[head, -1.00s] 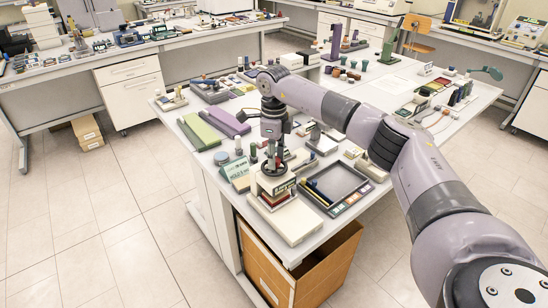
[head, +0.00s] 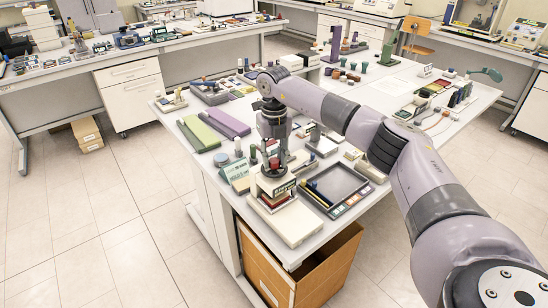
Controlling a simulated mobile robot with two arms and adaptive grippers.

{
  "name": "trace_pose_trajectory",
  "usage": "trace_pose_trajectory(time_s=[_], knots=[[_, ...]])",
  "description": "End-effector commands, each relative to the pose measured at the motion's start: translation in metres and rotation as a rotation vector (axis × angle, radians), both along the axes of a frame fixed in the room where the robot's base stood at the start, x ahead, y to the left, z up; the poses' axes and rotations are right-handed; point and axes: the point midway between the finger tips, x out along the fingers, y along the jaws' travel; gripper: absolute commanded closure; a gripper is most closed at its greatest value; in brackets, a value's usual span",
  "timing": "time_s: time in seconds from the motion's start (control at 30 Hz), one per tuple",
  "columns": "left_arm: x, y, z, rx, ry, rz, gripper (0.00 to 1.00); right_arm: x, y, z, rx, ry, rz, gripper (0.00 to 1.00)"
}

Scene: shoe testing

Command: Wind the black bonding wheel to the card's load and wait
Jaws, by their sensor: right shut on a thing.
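The black wheel is mostly hidden by the fingers and too small to make out clearly. A green card with lettering (head: 238,174) leans just left of the press; its load figure is too small to read. My left gripper is out of view.
A dark grey tray (head: 336,184) lies right of the press. Green and purple strips (head: 200,134) lie behind, left. Small bottles stand near the card. My right arm crosses above the bench.

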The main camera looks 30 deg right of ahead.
Motion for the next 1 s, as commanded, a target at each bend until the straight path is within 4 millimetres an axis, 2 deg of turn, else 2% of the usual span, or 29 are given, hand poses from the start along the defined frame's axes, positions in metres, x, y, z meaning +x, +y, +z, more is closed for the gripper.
trace_pose_trajectory(time_s=[0.5,1.0], knots=[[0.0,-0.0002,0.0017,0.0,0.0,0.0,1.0,0.0013,-0.0013,0.0028,0.0,-0.007,-0.411,0.99],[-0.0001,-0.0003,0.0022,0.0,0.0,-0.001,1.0,0.0015,-0.0017,0.0032,0.0,-0.008,-0.542,0.99]])
